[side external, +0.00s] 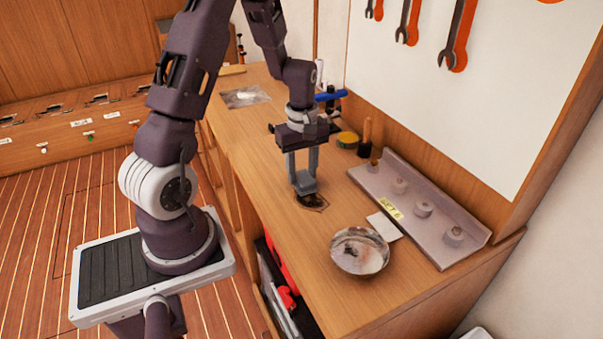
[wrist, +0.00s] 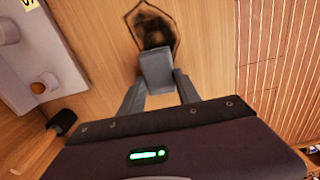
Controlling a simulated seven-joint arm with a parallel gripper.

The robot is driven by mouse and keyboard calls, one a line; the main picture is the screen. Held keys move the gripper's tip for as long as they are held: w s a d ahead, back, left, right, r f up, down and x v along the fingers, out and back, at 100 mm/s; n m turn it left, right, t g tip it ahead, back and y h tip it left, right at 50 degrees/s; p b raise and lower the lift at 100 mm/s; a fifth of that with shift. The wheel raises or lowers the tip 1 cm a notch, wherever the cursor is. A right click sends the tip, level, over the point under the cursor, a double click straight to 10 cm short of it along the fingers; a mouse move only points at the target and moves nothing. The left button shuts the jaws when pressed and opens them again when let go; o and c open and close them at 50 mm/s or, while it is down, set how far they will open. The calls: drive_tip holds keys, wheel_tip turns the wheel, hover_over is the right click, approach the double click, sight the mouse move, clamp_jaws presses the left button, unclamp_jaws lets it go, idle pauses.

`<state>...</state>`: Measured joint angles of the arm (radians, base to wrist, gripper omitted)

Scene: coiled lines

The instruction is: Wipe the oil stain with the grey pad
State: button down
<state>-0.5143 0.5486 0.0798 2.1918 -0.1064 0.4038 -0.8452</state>
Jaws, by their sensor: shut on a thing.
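My gripper (side external: 303,181) is shut on the grey pad (side external: 304,183) and holds it low over the wooden bench top. In the wrist view the pad (wrist: 157,71) sits between the two grey fingers (wrist: 158,88). The dark brown oil stain (side external: 312,201) lies on the bench by the pad's lower edge. In the wrist view the stain (wrist: 153,29) shows past the pad, with a dark angular outline around it. The pad hides part of the stain. I cannot tell whether the pad touches the bench.
A metal bowl (side external: 359,252) stands near the front of the bench, by a white card (side external: 384,226). A grey tray (side external: 436,225) with several pegs runs along the wall. The bench's left edge drops to the floor.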

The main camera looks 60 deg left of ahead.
drive_tip(key=shift+d, duration=5)
drive_tip(key=shift+a+f, duration=0.15)
drive_tip(key=shift+a, duration=5)
drive_tip(key=shift+a+r, duration=0.2)
drive_tip(key=shift+r, duration=0.05)
drive_tip(key=shift+d+r, duration=0.1)
drive_tip(key=shift+r, duration=3.8)
